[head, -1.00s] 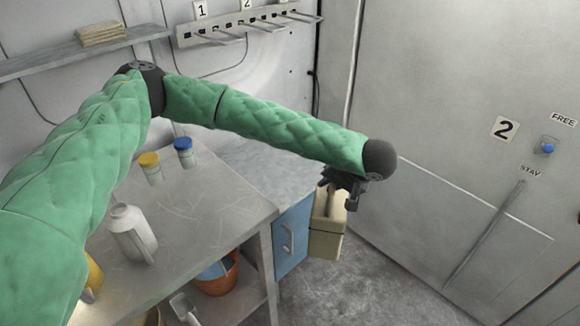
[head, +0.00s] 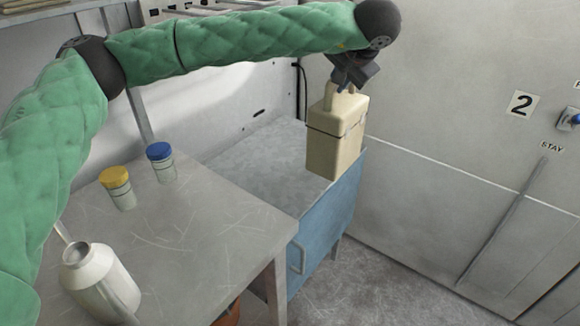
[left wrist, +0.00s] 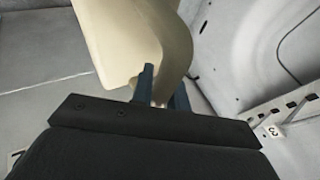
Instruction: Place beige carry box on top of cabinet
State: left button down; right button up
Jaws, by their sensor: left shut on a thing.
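The beige carry box (head: 335,148) hangs upright from my left gripper (head: 342,88), which is shut on its top handle. In the head view the box overlaps the right part of the blue cabinet's grey top (head: 262,160); whether it touches the top cannot be told. The cabinet's blue front (head: 325,228) has a handle. In the left wrist view the beige box (left wrist: 125,35) shows close up, with the dark fingers (left wrist: 162,88) at its handle. My right gripper is not in view.
A grey workbench (head: 215,225) stands left of the cabinet, holding a yellow-capped jar (head: 118,188), a blue-capped jar (head: 161,163) and a whitish metal jug (head: 98,278). A wall rack (head: 175,10) is behind. A large grey door panel (head: 460,130) stands to the right. The visible cabinet top is clear.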

pick_arm(q)
jog(key=shift+a, duration=0.3)
jog(key=s+a+f+p, duration=0.1)
jog(key=a+f+p, duration=0.1)
jog(key=a+f, duration=0.8)
jog(key=shift+s+a+f+p, duration=0.3)
jog(key=shift+s+a+p, duration=0.05)
jog(key=shift+a+p, duration=0.1)
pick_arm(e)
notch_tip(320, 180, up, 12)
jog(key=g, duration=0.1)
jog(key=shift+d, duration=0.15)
pick_arm(q)
jog(key=shift+f, duration=0.1)
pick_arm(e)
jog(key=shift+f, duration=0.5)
pick_arm(q)
jog(key=c, duration=1.4)
grip_release()
jog(key=shift+o, duration=0.2)
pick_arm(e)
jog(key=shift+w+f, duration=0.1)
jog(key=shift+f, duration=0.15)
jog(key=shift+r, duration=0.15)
